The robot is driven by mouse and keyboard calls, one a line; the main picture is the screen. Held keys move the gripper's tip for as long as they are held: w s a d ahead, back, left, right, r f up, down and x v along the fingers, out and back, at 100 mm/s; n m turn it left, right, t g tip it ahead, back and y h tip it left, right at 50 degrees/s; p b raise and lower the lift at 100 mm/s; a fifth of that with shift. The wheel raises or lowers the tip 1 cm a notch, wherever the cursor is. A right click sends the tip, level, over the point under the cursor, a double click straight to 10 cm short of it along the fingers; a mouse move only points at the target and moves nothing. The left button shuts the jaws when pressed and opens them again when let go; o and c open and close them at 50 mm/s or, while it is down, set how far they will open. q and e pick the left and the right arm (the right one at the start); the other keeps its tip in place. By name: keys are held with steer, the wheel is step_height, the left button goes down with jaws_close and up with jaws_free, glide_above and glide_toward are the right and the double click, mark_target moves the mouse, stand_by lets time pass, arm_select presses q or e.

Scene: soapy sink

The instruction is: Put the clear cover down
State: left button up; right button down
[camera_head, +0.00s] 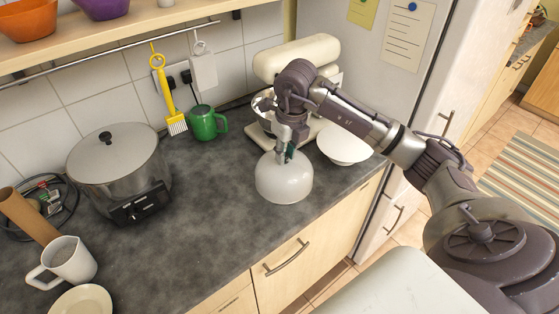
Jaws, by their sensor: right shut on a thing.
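The clear cover (284,183) is a pale, see-through dome near the front edge of the grey counter (215,215), in the middle of the head view. My right gripper (287,150) is above the dome and shut on its top, partly hiding the grip. The cover is upright, with its rim down. I cannot tell whether the rim touches the counter or hangs just above it. My left gripper is not in view.
A cream stand mixer (296,58) stands behind my right arm, with a white bowl (343,150) to its right. A green mug (205,124) is behind the cover. A lidded cooker (117,163) and a white mug (72,262) are at left. The counter between cooker and cover is clear.

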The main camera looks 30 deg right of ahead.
steer(key=shift+w+a+f, duration=0.4)
steer(key=shift+a, duration=0.15)
step_height(320, 180, down, 3)
steer(key=shift+f+p, duration=0.15)
steer(key=shift+p, duration=0.85)
steer(key=shift+d+f, duration=0.1)
steer(key=shift+f, duration=0.5)
steer(key=c, duration=1)
jaws_free()
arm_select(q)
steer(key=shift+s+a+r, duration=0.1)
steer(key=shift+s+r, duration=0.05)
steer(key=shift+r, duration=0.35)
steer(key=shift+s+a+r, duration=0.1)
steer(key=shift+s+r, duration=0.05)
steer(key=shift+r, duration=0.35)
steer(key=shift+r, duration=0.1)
